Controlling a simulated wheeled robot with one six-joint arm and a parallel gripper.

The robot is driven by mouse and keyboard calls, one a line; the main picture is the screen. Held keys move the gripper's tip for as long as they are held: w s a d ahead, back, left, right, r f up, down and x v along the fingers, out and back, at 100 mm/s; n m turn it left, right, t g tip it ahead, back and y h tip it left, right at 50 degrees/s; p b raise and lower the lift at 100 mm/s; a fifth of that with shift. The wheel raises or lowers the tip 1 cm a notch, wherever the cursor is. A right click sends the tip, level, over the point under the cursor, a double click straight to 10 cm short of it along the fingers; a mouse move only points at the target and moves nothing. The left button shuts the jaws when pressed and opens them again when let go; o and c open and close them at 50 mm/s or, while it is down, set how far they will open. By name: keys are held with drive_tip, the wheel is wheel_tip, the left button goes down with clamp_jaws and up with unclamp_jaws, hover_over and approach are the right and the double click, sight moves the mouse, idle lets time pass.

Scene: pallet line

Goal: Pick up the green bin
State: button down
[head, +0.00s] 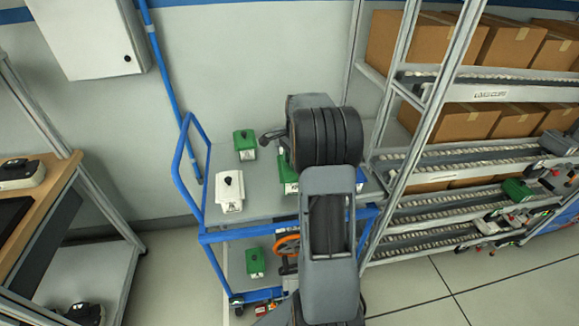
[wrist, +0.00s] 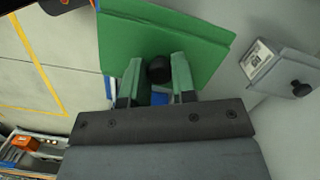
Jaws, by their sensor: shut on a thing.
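In the wrist view, a green bin (wrist: 190,35) with a flat lid and a round black knob (wrist: 158,70) fills the upper middle. My gripper (wrist: 157,78) has its two green-grey fingers on either side of the knob and is shut on it. In the head view, part of this green bin (head: 290,187) shows at the cart's top shelf, mostly hidden behind my arm. I cannot tell whether it rests on the shelf or hangs above it.
A blue-framed cart (head: 265,202) also holds another green bin (head: 245,144), a white bin (head: 230,191) and a lower green bin (head: 255,263). A roller rack (head: 430,160) with cartons stands close at right. A wooden-topped bench (head: 48,200) is at left.

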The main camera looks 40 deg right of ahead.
drive_tip(key=s+r, duration=0.1)
drive_tip(key=s+d+r, duration=0.1)
drive_tip(key=r, duration=0.1)
drive_tip(key=s+d+r, duration=0.1)
drive_tip(key=shift+s+d+r, duration=0.1)
drive_tip(key=shift+d+r, duration=0.1)
drive_tip(key=shift+r, duration=0.05)
drive_tip(key=s+d+r+b, duration=0.1)
drive_tip(key=s+d+r, duration=0.3)
drive_tip(key=s, duration=0.3)
drive_tip(key=shift+s+d+r, duration=0.2)
drive_tip(key=shift+s+d, duration=0.05)
drive_tip(key=shift+d, duration=0.45)
